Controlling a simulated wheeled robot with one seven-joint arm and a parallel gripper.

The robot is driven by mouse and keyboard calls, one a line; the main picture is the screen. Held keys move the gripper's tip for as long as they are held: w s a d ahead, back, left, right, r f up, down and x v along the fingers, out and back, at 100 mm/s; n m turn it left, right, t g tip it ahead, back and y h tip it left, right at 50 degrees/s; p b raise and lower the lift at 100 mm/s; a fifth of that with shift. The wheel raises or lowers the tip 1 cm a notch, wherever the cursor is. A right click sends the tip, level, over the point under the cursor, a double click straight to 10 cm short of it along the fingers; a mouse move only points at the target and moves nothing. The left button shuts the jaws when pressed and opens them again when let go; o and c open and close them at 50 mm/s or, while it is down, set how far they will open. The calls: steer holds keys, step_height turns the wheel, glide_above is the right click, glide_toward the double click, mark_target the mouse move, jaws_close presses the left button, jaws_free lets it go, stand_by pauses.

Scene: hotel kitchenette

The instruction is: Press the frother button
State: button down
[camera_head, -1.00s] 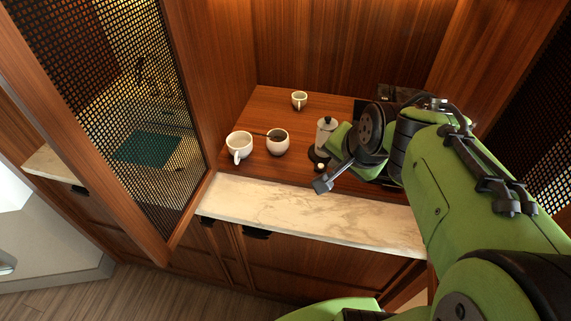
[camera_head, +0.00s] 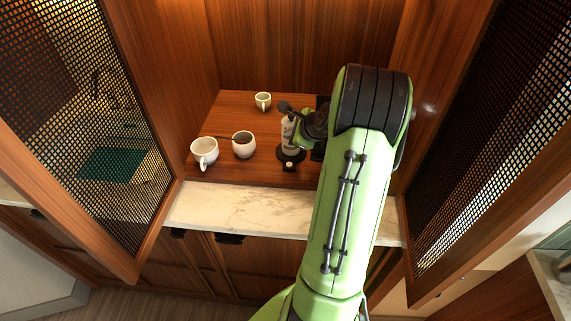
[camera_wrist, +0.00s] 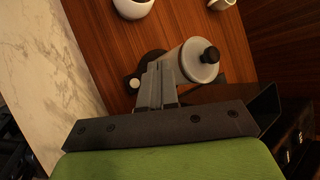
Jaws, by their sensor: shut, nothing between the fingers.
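The frother is a pale jug with a black knob on top, seen in the wrist view (camera_wrist: 197,62) and on the wooden counter in the head view (camera_head: 288,138). It stands on a round black base (camera_head: 291,156). A small white button (camera_wrist: 134,83) sits at the base's front edge; it also shows in the head view (camera_head: 289,167). My gripper (camera_wrist: 156,74) is shut and empty. In the wrist view its fingers overlap the jug's side and part of the base, with the button just left of the tips. Contact cannot be told. In the head view my arm partly hides the gripper.
A white mug (camera_head: 204,152), a cup with dark contents (camera_head: 244,145) and a smaller cup (camera_head: 263,100) stand left of the frother. A marble ledge (camera_head: 235,208) runs along the front. Open mesh doors (camera_head: 85,110) flank the niche. Dark items stand right of the frother.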

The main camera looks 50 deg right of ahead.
step_height(320, 180, down, 9)
steer(key=b, duration=0.7)
stand_by(1.6)
steer(key=shift+f+b, duration=0.35)
steer(key=shift+b, duration=0.05)
steer(key=shift+f, duration=0.4)
stand_by(0.4)
steer(key=shift+r+p, duration=0.55)
steer(key=shift+r, duration=0.3)
steer(key=shift+r, duration=0.1)
step_height(320, 180, up, 5)
steer(key=p, duration=0.4)
